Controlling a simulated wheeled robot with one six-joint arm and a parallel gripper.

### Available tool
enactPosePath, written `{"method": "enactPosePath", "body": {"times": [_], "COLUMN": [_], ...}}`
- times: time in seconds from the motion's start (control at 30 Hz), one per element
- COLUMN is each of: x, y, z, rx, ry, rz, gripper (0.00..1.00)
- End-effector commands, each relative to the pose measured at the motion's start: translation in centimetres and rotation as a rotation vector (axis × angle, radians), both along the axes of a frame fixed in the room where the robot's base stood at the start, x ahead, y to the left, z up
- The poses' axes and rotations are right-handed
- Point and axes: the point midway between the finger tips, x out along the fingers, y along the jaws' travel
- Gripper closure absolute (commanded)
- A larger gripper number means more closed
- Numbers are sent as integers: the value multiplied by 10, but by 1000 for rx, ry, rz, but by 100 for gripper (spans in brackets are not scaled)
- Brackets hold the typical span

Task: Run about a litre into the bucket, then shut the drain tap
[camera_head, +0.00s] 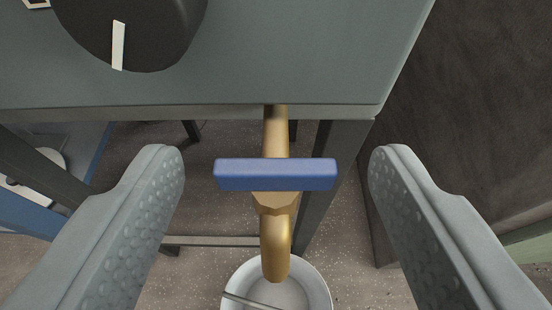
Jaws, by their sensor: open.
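The drain tap (276,205) is a brass pipe and spout under the front edge of a grey-green cabinet. Its blue bar handle (275,175) lies crosswise to the pipe. My gripper (276,165) is open, with one finger on each side of the handle and a gap to both ends. The white bucket (318,284) stands on the floor below the spout and is cut off by the bottom edge. Its inside looks pale, with a thin handle across it. I see no stream from the spout, and I cannot tell a water level.
The cabinet (290,60) carries a black knob (130,30) with a white mark at the upper left. Dark legs (330,180) and a low crossbar (215,241) frame the space beneath. A dark panel (480,120) stands on the right. Blue framing (30,215) shows at left.

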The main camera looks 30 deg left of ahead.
Motion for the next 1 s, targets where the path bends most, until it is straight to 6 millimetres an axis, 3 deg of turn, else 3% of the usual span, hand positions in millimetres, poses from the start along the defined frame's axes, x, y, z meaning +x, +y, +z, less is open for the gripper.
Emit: {"method": "enactPosePath", "body": {"times": [0.23,0.47,1.0], "x": [0,0,2], "y": [0,0,-3], "z": [0,0,0], "rx": [0,0,0], "ry": [0,0,-1], "rz": [0,0,102], "gripper": [40,83,83]}}
